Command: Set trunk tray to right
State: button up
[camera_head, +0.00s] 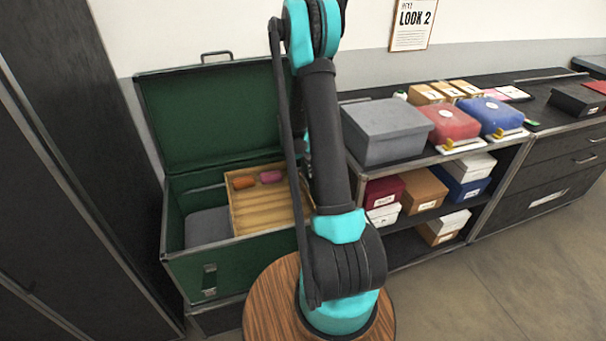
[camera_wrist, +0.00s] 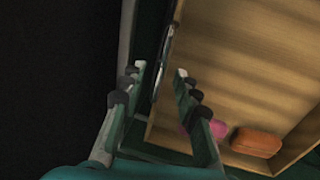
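The open green trunk (camera_head: 205,118) stands left of my arm in the head view. A tan wooden tray (camera_head: 270,209) sits in its right part, its right end hidden by my arm. An orange roll (camera_head: 244,182) and a pink roll (camera_head: 271,176) lie at the tray's back. In the wrist view my gripper (camera_wrist: 158,73) is open, its fingers apart on either side of the tray's edge, which has a dark strip on it. I cannot tell whether they touch it. The wrist view also shows the trunk's grey rim (camera_wrist: 127,35). My gripper is hidden in the head view.
A dark grey cushion-like block (camera_head: 208,227) lies in the trunk's left part. A shelf with a grey box (camera_head: 383,133), a red case (camera_head: 450,124) and a blue case (camera_head: 491,115) stands right. A dark cabinet (camera_head: 75,150) stands left.

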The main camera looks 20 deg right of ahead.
jog(key=shift+c, duration=0.6)
grip_shut()
jog(key=shift+d, duration=2.3)
jog(key=shift+o, duration=0.6)
grip_release()
jog(key=shift+d, duration=0.1)
jog(key=shift+r, duration=0.1)
